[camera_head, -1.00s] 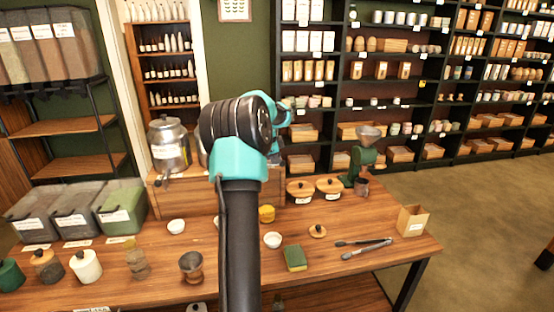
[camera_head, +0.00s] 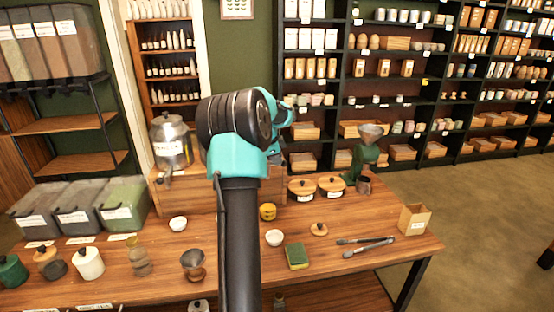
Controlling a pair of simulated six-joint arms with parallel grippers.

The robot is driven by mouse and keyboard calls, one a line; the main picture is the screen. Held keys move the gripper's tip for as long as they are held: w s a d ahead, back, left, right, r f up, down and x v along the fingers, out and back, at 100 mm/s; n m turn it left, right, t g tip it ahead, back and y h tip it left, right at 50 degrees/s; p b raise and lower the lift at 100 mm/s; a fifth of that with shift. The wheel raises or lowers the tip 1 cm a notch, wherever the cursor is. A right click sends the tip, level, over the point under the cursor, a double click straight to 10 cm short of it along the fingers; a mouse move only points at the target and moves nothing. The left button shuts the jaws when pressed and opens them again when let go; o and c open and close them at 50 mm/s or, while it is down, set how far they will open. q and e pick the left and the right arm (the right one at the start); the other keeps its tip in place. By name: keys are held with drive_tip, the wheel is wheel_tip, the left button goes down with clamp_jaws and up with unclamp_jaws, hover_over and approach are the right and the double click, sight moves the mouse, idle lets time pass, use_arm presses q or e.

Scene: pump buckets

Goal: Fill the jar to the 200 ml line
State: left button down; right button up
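No jar with a readable 200 ml line can be made out. A small glass vessel (camera_head: 139,257) stands on the wooden table, left of centre, and could be the jar. A metal dispenser with a spigot (camera_head: 171,143) stands on a wooden riser at the back left. My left arm rises through the middle of the view. The teal part at its far end (camera_head: 282,118) shows only partly behind the black joint, so the fingers and anything in them are hidden. My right gripper is not in view.
Lidded bins (camera_head: 122,204) stand at the left, with canisters (camera_head: 88,263) in front.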

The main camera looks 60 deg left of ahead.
use_arm(q)
drive_tip(key=d+v, duration=0.1)
drive_tip(key=v, duration=1.2)
drive_tip(key=shift+r, duration=0.25)
drive_tip(key=c, duration=1.8)
unclamp_jaws()
drive_tip(key=shift+d, duration=0.1)
drive_tip(key=shift+o, duration=1.3)
drive_tip(key=shift+w+r+m, duration=0.25)
drive_tip(key=shift+w+m, duration=0.05)
drive_tip(key=o, duration=0.4)
drive_tip(key=w+r+m+g, duration=0.2)
drive_tip(key=shift+w+d+r+m+y, duration=0.1)
drive_tip(key=shift+d+r+m+y, duration=0.05)
drive_tip(key=shift+r+m+y, duration=0.15)
drive_tip(key=shift+c, duration=0.2)
drive_tip(key=shift+r+g, duration=0.25)
drive_tip(key=shift+g, duration=0.05)
